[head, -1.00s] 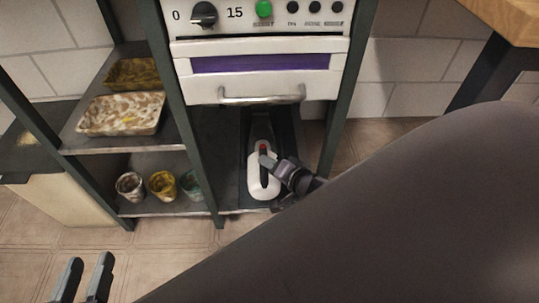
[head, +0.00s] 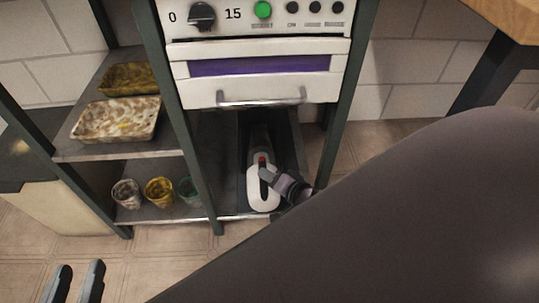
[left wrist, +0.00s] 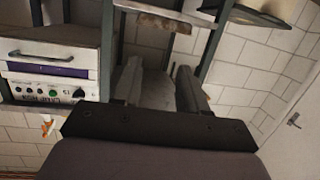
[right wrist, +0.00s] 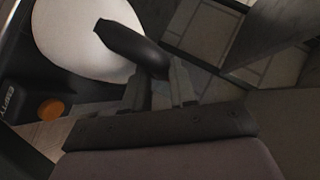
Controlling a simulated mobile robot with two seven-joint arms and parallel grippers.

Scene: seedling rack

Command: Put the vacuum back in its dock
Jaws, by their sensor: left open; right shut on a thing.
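The vacuum (head: 261,194) is a white handheld body with a dark nose, a dark handle and a red spot. It lies on the bottom shelf under the oven, nose toward the back. My right gripper (head: 277,182) is shut on its handle from the right. The right wrist view shows the white body (right wrist: 88,38) and the dark handle (right wrist: 133,45) at the fingertips. A dark, tray-like shape, possibly the dock (head: 243,140), surrounds the nose; I cannot tell whether the vacuum is seated. My left gripper (head: 76,282) is open and empty, low at the left.
The oven (head: 255,90) with a purple window sits above the vacuum. Rack posts (head: 339,110) stand on both sides. Left shelves hold two trays (head: 116,120) and several cups (head: 159,191). An orange button (right wrist: 51,110) and "EMPTY" lettering show near the vacuum. My arm covers the lower right.

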